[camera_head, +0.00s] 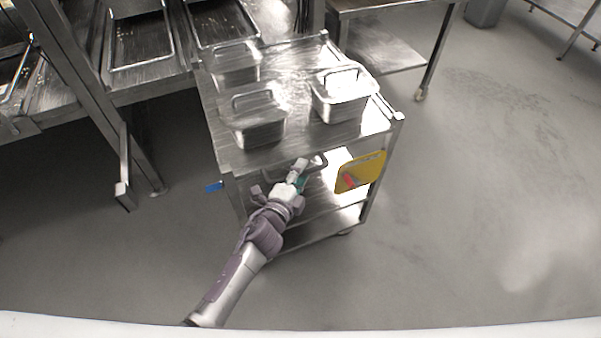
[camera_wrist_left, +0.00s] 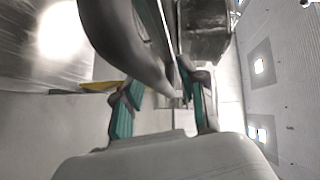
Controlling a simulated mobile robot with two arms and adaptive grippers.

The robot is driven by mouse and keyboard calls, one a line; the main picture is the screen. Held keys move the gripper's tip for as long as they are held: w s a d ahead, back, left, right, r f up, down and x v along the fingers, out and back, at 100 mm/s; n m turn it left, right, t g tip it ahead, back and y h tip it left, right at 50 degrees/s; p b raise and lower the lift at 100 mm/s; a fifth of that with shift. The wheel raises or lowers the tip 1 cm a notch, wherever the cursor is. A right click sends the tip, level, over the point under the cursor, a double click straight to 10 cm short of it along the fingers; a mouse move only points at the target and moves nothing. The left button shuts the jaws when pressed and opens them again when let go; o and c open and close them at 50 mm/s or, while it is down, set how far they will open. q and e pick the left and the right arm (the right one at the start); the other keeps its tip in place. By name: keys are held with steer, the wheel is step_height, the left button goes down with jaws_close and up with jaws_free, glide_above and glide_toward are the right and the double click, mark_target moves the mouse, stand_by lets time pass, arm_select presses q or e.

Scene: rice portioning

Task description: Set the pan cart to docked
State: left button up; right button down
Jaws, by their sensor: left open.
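The pan cart (camera_head: 290,75) is a steel trolley with lower shelves, standing near the middle of the head view. A curved handle (camera_head: 321,164) juts from its near side. My left gripper (camera_head: 299,176) reaches this handle from below left. In the left wrist view, the dark curved handle (camera_wrist_left: 125,42) comes down towards the space between my open, teal-padded fingers (camera_wrist_left: 160,85). I cannot tell whether the fingers touch it. My right gripper is out of view.
A steel rack (camera_head: 112,142) stands at the left and a steel table (camera_head: 385,58) behind. Open floor lies to the right.

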arm_select(q)
steer(key=shift+c, duration=0.3)
jaws_close()
steer(key=shift+a, duration=0.1)
steer(key=shift+s+a+f, duration=0.15)
steer(key=shift+s+a, duration=0.05)
steer(key=shift+a, duration=0.3)
steer(key=s+a+p, duration=0.1)
steer(key=s+a, duration=0.4)
steer(key=a, duration=0.8)
steer(key=s+a+p, duration=0.1)
steer(key=s+a, duration=0.5)
steer(key=a, duration=0.8)
